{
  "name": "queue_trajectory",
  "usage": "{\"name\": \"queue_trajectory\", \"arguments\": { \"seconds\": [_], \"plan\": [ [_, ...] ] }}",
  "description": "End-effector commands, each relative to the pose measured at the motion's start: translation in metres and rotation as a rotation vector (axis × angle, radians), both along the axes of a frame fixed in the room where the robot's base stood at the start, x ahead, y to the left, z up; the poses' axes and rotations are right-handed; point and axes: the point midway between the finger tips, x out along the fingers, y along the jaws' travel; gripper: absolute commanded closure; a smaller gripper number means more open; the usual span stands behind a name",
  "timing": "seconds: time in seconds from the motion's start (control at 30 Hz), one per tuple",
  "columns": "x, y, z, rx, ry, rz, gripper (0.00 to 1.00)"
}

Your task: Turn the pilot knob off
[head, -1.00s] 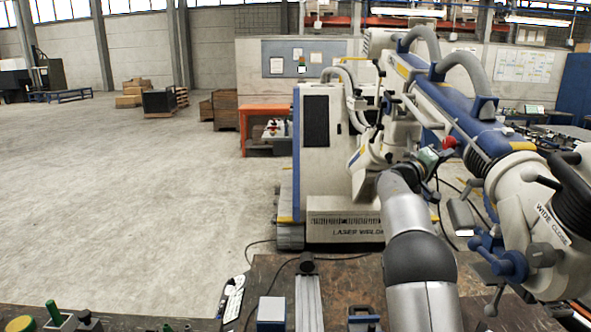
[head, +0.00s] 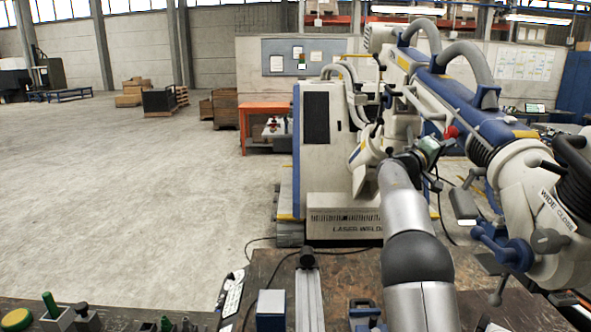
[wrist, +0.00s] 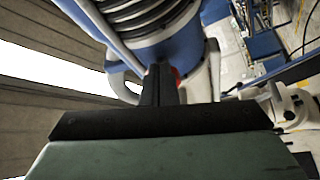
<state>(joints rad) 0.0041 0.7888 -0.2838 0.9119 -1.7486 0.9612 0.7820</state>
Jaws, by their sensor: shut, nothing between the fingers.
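A red knob (head: 450,131) sits on the underside of the white and blue machine arm (head: 465,115) in the head view. No label on it is readable, so I cannot tell if it is the pilot knob. My gripper (head: 441,142) is just below and left of the red knob. In the wrist view my gripper's black fingers (wrist: 161,70) are together and empty, pointing at the blue and white machine arm (wrist: 180,50). A little of the red knob (wrist: 177,73) shows just behind the fingertips, mostly hidden. Contact cannot be judged.
A head marked "WIDE CLOSE" (head: 545,215) with blue and grey handles hangs at the right. The laser welder cabinet (head: 330,150) stands behind my arm. A dark worktable (head: 270,270) lies in front.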

Motion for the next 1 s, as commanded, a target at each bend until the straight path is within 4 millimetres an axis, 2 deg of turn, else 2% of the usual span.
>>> {"name": "queue_trajectory", "arguments": {
  "seconds": [0.57,1.0],
  "plan": [
    [0.0014,0.0015,-0.002,0.0,0.001,0.005,1.0],
    [-0.0059,0.0007,-0.0063,0.001,0.0,0.002,1.0]
  ]
}}
